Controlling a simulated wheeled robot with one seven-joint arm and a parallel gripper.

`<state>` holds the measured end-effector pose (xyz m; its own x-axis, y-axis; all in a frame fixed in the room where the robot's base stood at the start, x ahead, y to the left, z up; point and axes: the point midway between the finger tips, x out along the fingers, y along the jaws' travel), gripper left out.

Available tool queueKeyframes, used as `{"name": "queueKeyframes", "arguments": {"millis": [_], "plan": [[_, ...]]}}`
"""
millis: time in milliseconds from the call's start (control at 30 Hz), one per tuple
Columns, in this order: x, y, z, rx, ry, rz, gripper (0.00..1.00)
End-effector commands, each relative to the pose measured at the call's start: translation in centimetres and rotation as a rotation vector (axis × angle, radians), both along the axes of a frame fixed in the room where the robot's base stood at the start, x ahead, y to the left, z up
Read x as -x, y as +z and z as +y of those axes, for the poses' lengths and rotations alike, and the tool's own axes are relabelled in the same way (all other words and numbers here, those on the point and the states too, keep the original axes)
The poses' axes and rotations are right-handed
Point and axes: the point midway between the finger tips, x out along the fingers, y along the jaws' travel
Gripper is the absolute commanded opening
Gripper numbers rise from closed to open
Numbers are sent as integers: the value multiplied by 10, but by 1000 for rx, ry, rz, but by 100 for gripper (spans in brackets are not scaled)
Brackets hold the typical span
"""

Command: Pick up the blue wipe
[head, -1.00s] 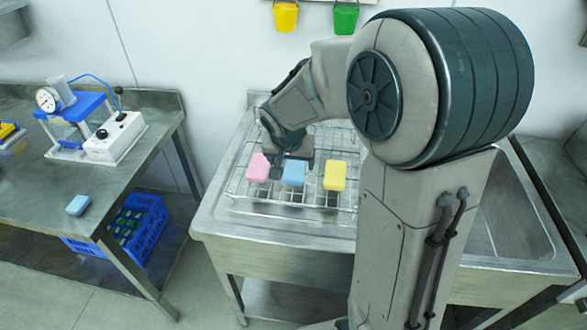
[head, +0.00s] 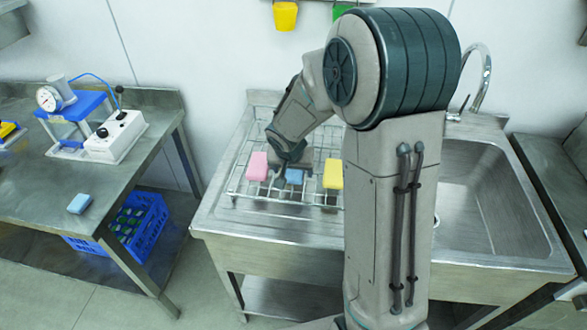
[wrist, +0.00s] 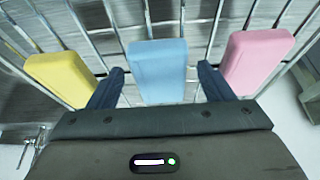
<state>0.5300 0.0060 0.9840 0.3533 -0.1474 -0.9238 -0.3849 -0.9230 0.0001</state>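The blue wipe (head: 294,176) is a small light-blue block on the wire rack, between a pink block and a yellow block. In the wrist view the blue wipe (wrist: 158,71) stands between the two dark fingers of my gripper (wrist: 160,85), with a gap visible on each side. My gripper is open and over the blue wipe. In the head view my gripper (head: 290,163) covers the upper part of the wipe. I cannot tell from these frames how deep the fingers reach.
The pink block (head: 257,166) and yellow block (head: 333,175) stand close on either side on the wire rack (head: 241,190). Another blue block (head: 79,204) lies on the left table (head: 50,185). A sink basin (head: 480,200) is at the right.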

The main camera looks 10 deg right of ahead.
Motion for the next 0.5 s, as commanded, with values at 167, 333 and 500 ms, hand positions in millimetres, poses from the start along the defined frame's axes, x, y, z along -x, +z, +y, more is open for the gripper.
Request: {"name": "queueKeyframes", "arguments": {"millis": [167,333,500], "plan": [[0,0,0,0,0,0,31],[0,0,0,0,0,0,30],[0,3,0,0,0,-1,30]]}}
